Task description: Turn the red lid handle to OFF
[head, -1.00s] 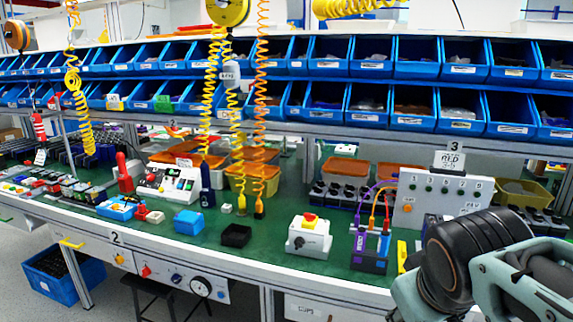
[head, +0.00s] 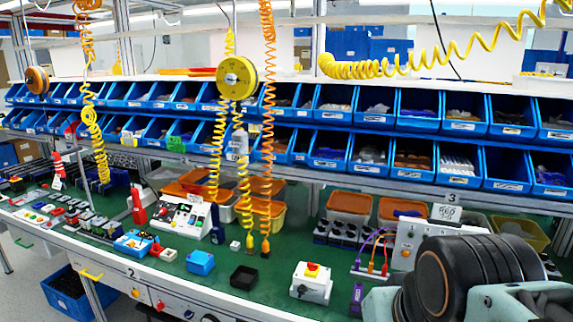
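A small white switch box (head: 311,285) stands on the green bench top, right of centre near the front edge. A red part on a yellow base (head: 312,269) sits on top of it, and a small dark knob (head: 302,289) shows on its front face. I cannot read any ON or OFF marking or tell the handle's exact position. My arm fills the lower right corner, to the right of the box and apart from it in the picture. My gripper is out of view.
A black open tray (head: 244,277) and a blue box (head: 201,262) stand left of the switch box. A purple device (head: 357,300) with cables and a grey control panel (head: 407,246) are to its right. Blue bins (head: 346,107) line the shelves behind. Coiled hoses hang above.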

